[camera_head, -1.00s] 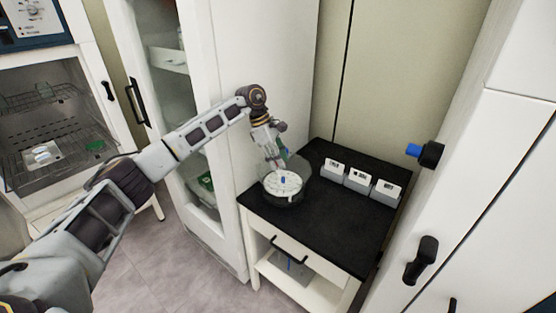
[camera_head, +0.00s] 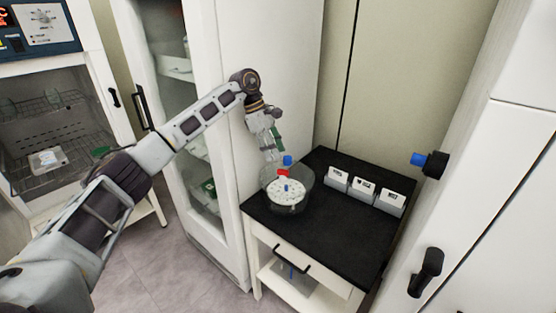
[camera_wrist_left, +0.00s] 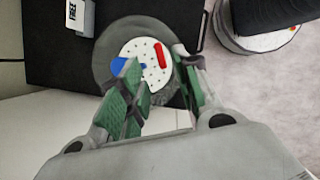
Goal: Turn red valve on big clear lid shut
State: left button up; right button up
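The big clear lid (camera_head: 306,178) covers a round vessel with a white perforated plate (camera_head: 283,198) on the black table top. The red valve (camera_head: 283,173) is on top of the lid, with a blue part (camera_head: 288,160) just above it in the head view. In the left wrist view the red valve (camera_wrist_left: 161,55) appears as a slanted red bar, with the blue part (camera_wrist_left: 121,65) to its left. My left gripper (camera_head: 271,152) is just above the lid. Its green-padded fingers are apart and empty, on either side of the red valve in the wrist view. My right gripper is out of view.
Several small white labelled boxes (camera_head: 364,188) stand in a row on the table (camera_head: 318,225), right of the vessel. A tall white cabinet (camera_head: 270,70) stands close behind and left of it. A white door with black handles (camera_head: 425,272) is at right. The table front is clear.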

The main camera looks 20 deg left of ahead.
pick_arm(q)
jog(key=shift+v, duration=2.4)
